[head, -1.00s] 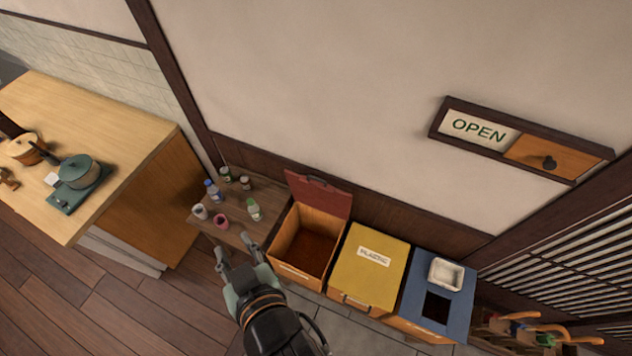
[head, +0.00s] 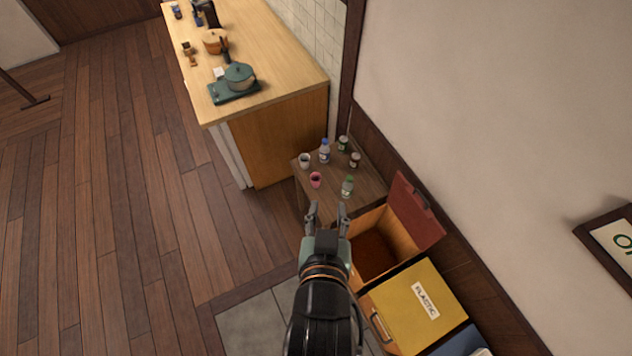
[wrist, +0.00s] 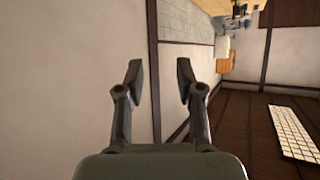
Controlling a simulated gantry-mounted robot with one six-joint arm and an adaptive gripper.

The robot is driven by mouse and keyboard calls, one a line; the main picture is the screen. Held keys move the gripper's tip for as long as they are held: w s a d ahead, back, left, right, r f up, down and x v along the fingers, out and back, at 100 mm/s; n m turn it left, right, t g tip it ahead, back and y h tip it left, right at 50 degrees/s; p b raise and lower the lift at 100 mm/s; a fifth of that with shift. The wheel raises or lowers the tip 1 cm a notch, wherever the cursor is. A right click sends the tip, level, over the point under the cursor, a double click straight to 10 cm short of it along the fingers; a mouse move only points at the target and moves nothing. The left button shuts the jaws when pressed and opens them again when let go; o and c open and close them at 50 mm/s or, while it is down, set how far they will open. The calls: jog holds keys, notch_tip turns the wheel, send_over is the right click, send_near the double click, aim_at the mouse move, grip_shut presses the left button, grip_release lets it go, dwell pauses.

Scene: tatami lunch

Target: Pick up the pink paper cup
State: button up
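The pink paper cup (head: 315,180) stands on a small low wooden table (head: 316,203), near its front left side. My gripper (head: 327,208) is open and empty. In the head view its fingertips appear just below the cup, over the near end of the table. In the wrist view the two fingers of my gripper (wrist: 158,75) are spread with nothing between them; neither the cup nor the table can be made out there.
Around the cup stand a white cup (head: 304,161), a blue-capped bottle (head: 324,151), a green-capped bottle (head: 347,187) and two dark jars (head: 354,160). An open bin (head: 403,247) and a yellow plastic bin (head: 418,310) are at right. A kitchen counter (head: 290,70) stands behind left.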

dwell(0.3)
jog(key=o, duration=0.9)
